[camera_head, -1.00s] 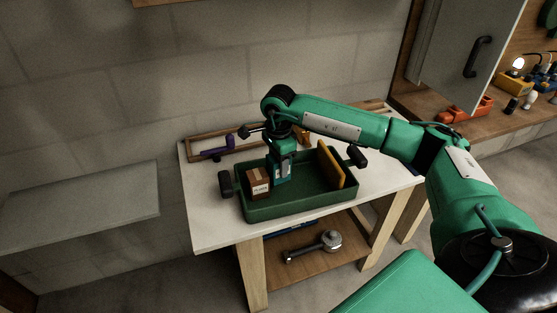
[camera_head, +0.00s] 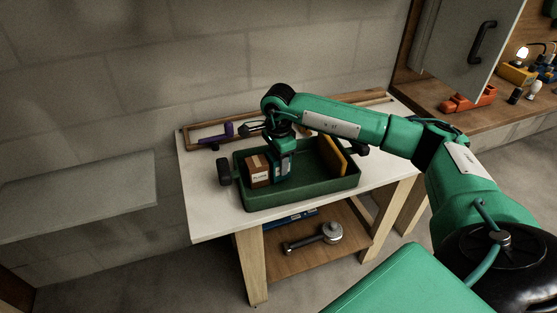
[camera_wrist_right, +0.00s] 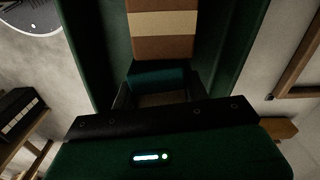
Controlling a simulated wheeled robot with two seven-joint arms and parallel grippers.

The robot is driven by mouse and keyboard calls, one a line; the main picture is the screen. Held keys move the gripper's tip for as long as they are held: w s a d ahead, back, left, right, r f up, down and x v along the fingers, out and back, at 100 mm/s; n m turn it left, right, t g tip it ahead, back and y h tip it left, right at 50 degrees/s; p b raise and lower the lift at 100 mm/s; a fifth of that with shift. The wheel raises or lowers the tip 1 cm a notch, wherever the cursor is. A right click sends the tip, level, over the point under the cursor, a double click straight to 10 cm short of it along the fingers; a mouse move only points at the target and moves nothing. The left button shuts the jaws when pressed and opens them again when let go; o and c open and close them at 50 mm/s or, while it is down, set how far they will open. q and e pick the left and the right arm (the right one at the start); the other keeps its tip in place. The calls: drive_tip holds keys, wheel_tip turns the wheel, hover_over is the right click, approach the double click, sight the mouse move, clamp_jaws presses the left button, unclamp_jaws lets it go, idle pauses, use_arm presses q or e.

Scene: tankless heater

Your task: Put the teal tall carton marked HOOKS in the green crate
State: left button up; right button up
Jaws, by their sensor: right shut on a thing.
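The teal carton (camera_head: 281,168) is upright in my right gripper (camera_head: 282,152), which is shut on it. The carton's lower part is inside the green crate (camera_head: 302,198), right beside a brown box. I cannot tell whether it touches the crate floor. Its marking is too small to read. In the right wrist view the carton's teal top (camera_wrist_right: 158,77) sits between the fingers, close to the brown box with a tan stripe (camera_wrist_right: 162,24). The green crate wall (camera_wrist_right: 232,45) shows on both sides. My left gripper is not in view.
Inside the crate, the brown box (camera_head: 258,172) stands left and a yellow-orange board (camera_head: 333,157) leans at the right. Behind are a purple tool (camera_head: 217,138) and a wooden frame (camera_head: 188,140). The white tabletop (camera_head: 210,212) is clear at front left.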

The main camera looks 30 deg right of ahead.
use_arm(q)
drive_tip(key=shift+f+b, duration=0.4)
use_arm(e)
drive_tip(key=shift+f, duration=0.5)
drive_tip(key=o, duration=1.2)
drive_tip(key=shift+w+r, duration=0.1)
drive_tip(key=shift+r, duration=0.65)
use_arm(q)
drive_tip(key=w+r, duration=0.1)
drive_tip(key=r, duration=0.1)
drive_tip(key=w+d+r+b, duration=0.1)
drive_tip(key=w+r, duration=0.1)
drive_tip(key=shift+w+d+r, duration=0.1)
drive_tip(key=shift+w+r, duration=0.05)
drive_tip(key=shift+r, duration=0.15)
use_arm(e)
wheel_tip(320, 180, up, 12)
drive_tip(key=shift+r, duration=0.2)
